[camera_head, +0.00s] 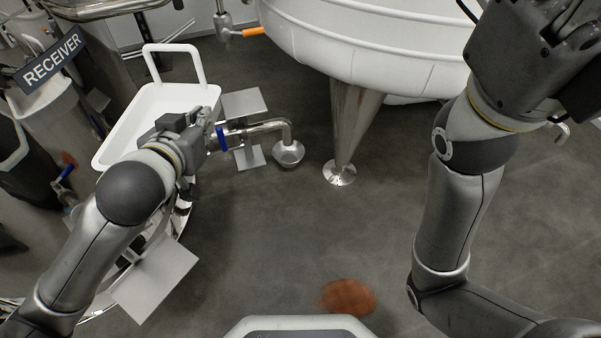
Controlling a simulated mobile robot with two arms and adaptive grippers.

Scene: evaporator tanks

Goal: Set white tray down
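The white tray (125,133) is at the upper left in the head view, with a raised white loop handle (203,64) at its far end. My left gripper (182,130) is at the tray's near right part and covers some of it. The arm and wrist hide its fingertips, so I cannot see whether they close on the tray. My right gripper (548,48) is at the upper right, far from the tray. Its fingertips do not show clearly, and it has nothing visible in it.
A steel pipe with a blue valve handle (221,138) is right beside my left gripper. A large white tank (365,45) stands on a steel leg (350,125). A RECEIVER sign (50,62) is at left. The middle floor is open, with a reddish-brown patch (348,297).

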